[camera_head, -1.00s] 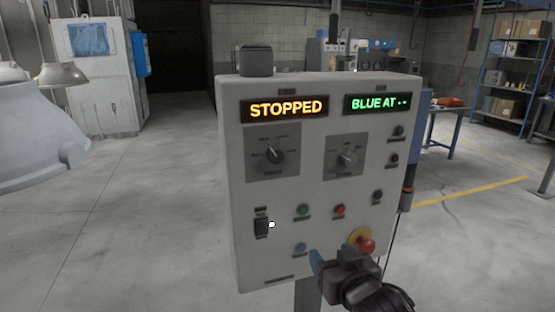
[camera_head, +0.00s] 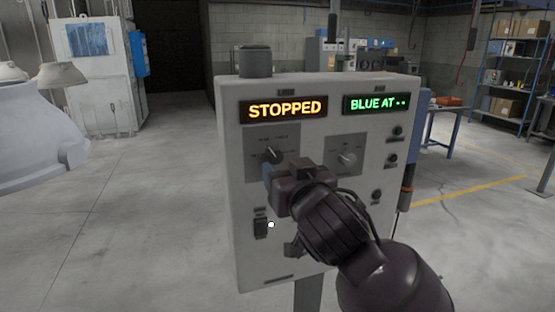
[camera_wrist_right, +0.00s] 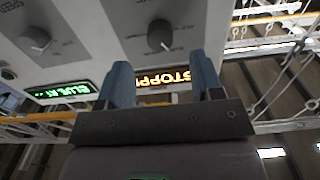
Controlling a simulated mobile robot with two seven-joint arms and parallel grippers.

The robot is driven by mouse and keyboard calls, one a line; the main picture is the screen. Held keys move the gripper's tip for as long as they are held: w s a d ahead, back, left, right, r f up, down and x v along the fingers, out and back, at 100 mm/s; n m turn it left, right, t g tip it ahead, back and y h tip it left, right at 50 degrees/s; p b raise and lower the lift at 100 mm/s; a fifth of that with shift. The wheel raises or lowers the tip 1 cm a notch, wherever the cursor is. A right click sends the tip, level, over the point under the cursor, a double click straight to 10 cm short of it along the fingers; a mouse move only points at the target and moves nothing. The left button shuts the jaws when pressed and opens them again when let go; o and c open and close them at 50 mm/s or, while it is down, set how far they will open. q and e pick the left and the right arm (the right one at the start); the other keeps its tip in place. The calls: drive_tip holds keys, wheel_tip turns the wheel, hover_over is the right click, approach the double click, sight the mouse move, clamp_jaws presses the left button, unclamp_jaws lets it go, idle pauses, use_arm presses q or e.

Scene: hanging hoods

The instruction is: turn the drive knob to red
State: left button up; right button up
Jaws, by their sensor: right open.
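The grey control panel (camera_head: 235,200) carries two dark rotary knobs; their small labels are too blurred to read. The left knob (camera_head: 271,155) sits below the amber "STOPPED" display (camera_head: 284,108). The right knob (camera_head: 346,159) sits below the green "BLUE AT --" display (camera_head: 376,103). My right gripper (camera_head: 268,175) is just below the left knob, its arm covering the panel's lower middle. In the right wrist view, upside down, its two blue fingers (camera_wrist_right: 162,76) stand apart with nothing between them, and the left knob (camera_wrist_right: 160,36) lies beyond their tips. My left gripper is not in view.
A black rocker switch (camera_head: 261,227) is at the panel's lower left. Several dark buttons (camera_head: 391,160) line its right side. The other lower controls are hidden behind my arm. A shelf rack (camera_head: 512,75) and a blue table (camera_head: 440,125) stand well behind. Floor at left is clear.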

sight(277, 158)
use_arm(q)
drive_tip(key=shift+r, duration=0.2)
use_arm(e)
drive_tip(key=shift+x, duration=2.8)
drive_tip(key=shift+c, duration=0.3)
drive_tip(key=c, duration=0.9)
drive_tip(key=shift+o, duration=0.2)
drive_tip(key=shift+r+n+p, duration=0.15)
drive_tip(key=shift+n+p, duration=0.85)
drive_tip(key=shift+p, duration=0.25)
drive_tip(key=shift+n+p, duration=0.75)
drive_tip(key=shift+n, duration=0.15)
drive_tip(key=shift+n+p, duration=0.55)
drive_tip(key=shift+n, duration=0.35)
drive_tip(key=shift+n+p, duration=0.3)
drive_tip(key=shift+n, duration=0.6)
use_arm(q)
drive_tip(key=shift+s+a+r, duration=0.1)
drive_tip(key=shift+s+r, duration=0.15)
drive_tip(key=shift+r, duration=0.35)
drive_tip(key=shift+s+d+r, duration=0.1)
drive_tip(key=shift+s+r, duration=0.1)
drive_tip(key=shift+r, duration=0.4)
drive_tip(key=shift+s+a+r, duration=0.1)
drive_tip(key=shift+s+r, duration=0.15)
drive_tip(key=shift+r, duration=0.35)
use_arm(e)
drive_tip(key=shift+n, duration=2.2)
